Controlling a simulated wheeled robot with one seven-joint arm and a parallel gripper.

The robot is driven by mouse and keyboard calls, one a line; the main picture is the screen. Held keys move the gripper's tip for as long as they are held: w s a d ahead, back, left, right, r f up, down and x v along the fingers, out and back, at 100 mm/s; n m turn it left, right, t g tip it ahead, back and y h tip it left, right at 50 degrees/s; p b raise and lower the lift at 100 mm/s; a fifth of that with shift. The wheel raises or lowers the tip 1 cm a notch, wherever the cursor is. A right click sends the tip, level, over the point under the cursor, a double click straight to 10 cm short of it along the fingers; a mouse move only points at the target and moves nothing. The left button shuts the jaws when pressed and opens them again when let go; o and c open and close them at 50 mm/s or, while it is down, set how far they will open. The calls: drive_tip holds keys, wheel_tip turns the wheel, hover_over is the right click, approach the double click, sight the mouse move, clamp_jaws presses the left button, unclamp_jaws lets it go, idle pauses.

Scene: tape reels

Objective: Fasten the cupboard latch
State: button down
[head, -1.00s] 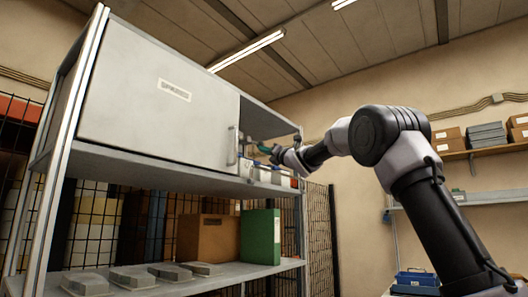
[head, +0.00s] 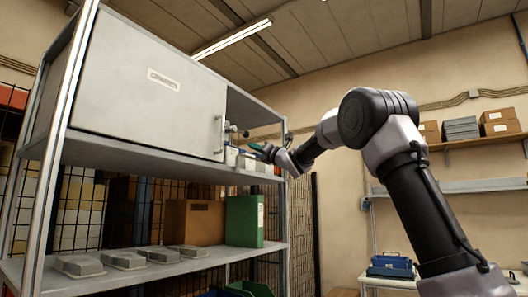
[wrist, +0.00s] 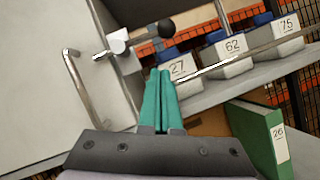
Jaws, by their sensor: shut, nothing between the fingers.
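The grey cupboard door (head: 150,85) with a blank-looking label looks closed, and its bar handle (head: 221,134) is near its right edge. The handle also shows in the wrist view (wrist: 78,88). The latch (wrist: 118,42) is a pale metal pivot at the door's edge, with a lever ending in a black ball knob (wrist: 166,28) pointing right. I cannot tell whether it catches the door. My gripper (wrist: 158,74) has teal fingers shut together with nothing between them. In the wrist view the tips are below the knob, apart from it. In the head view my gripper (head: 256,147) is right of the latch.
Numbered bins, 27 (wrist: 182,72), 62 (wrist: 229,55) and 75 (wrist: 285,38), stand on the shelf right of the latch behind a thin rail. A green binder (head: 244,221) and cardboard box (head: 194,222) are on the shelf below. Open air lies right of the shelving.

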drive_tip(key=v, duration=0.6)
drive_tip(key=shift+s, duration=0.1)
idle(0.3)
drive_tip(key=s+d+f+m+h, duration=0.3)
drive_tip(key=d+m+h, duration=0.1)
drive_tip(key=d+m, duration=0.25)
drive_tip(key=s+d+f+m+h, duration=0.3)
drive_tip(key=d+m+h, duration=0.15)
drive_tip(key=m, duration=0.35)
drive_tip(key=s+d+f+m+h, duration=0.35)
drive_tip(key=d+m, duration=0.25)
drive_tip(key=m, duration=0.2)
drive_tip(key=s+f+m+g, duration=0.5)
drive_tip(key=s+f+m, duration=0.4)
drive_tip(key=s+f, duration=0.3)
drive_tip(key=s+f+m+g, duration=0.5)
drive_tip(key=s+f+m, duration=0.5)
drive_tip(key=s, duration=0.7)
wheel_tip(320, 180, down, 2)
drive_tip(key=shift+d+h, duration=0.3)
drive_tip(key=shift+d, duration=0.1)
drive_tip(key=shift+s+m, duration=0.1)
drive_tip(key=shift+m, duration=0.15)
